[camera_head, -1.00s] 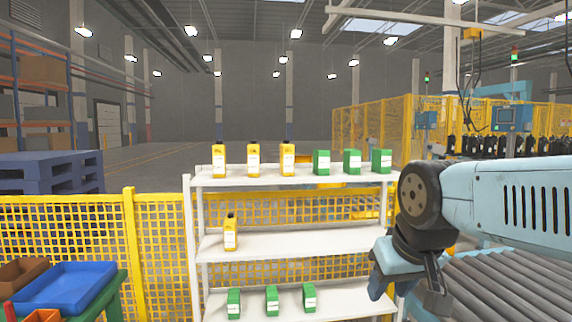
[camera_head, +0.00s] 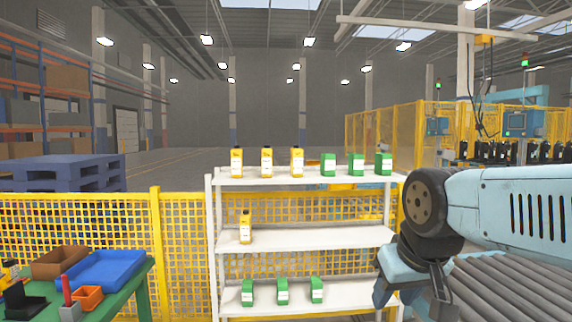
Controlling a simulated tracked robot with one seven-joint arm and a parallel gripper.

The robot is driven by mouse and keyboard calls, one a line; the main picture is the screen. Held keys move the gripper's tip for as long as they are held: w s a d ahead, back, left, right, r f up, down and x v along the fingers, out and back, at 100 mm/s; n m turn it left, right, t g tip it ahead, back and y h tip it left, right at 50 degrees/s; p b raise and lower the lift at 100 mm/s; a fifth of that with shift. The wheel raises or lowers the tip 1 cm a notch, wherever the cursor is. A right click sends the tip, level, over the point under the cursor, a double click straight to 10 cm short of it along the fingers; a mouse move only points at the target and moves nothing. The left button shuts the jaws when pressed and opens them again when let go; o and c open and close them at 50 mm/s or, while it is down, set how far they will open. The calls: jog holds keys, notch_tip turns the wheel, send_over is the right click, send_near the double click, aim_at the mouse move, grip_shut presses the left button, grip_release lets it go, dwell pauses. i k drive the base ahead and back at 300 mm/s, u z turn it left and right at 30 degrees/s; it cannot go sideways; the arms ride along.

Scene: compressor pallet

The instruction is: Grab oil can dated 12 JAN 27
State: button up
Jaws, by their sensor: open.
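A white shelf rack (camera_head: 310,241) stands ahead of me. Its top shelf holds three yellow oil cans (camera_head: 266,162) with black caps on the left and three green cans (camera_head: 356,164) on the right. The middle shelf holds one yellow can (camera_head: 245,229) at its left end. The bottom shelf holds three green cans (camera_head: 283,291). All stand upright with white labels, but the dates are too small to read. My gripper (camera_head: 398,292) is open, at the right of the rack's lower part and apart from every can. The arm hides the rack's right edge.
A yellow mesh fence (camera_head: 90,235) runs behind the rack. A green table (camera_head: 135,285) at left holds a blue tray (camera_head: 103,270), a brown bin (camera_head: 60,262) and an orange bin (camera_head: 88,298). A roller conveyor (camera_head: 510,285) lies at right. The middle shelf is mostly clear.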

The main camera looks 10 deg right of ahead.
aim_at(297, 156)
jog(key=u, duration=0.2)
jog(key=i, duration=1.8)
jog(key=z, duration=0.65)
jog(key=k, duration=0.85)
jog(key=z, duration=0.25)
jog(key=i, duration=0.85)
jog(key=u, duration=0.1)
